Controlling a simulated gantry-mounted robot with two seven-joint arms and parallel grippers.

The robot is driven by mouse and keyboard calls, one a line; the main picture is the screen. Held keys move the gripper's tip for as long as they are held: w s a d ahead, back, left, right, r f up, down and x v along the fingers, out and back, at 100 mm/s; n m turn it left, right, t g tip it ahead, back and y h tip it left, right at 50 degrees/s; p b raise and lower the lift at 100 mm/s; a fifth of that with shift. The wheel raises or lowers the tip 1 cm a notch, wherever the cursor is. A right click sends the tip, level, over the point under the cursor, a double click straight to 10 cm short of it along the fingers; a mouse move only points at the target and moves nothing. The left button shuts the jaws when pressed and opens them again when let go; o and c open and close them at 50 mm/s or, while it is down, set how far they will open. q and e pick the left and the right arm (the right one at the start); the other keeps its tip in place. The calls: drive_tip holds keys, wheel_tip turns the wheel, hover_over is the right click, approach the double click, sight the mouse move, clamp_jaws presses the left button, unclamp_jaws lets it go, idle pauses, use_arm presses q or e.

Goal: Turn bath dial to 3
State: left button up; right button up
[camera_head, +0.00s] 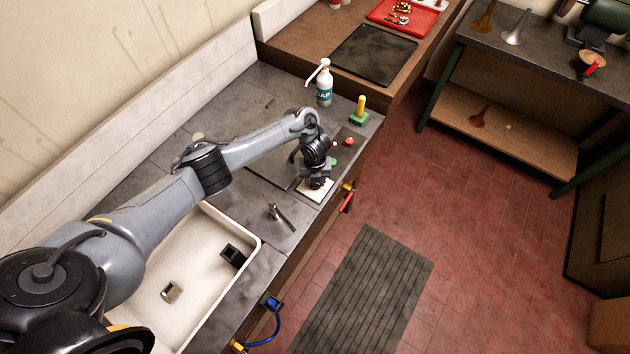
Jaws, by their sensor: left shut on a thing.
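My left gripper (316,183) reaches in from the left over the counter. It points down onto a small pale panel (318,194) near the counter's front edge. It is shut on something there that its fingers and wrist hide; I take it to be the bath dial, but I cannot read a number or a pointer. A red button (349,141) and a green button (334,161) show on the dark plate just behind the gripper. My right gripper is not in view.
A white sink (190,312) with dark fittings lies in front, with a metal tap (281,216) beside it. A soap bottle (324,84) and a green-based yellow-handled tool (359,112) stand behind. Red-handled pliers (348,197) hang at the counter's edge.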

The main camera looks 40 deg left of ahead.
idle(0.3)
use_arm(q)
drive_tip(key=o, duration=1)
drive_tip(key=shift+o, duration=0.2)
drive_tip(key=shift+r, duration=0.1)
wheel_tip(320, 180, up, 6)
drive_tip(key=shift+f, duration=0.1)
wheel_tip(320, 180, up, 5)
drive_tip(key=p, duration=0.4)
drive_tip(key=shift+f, duration=0.1)
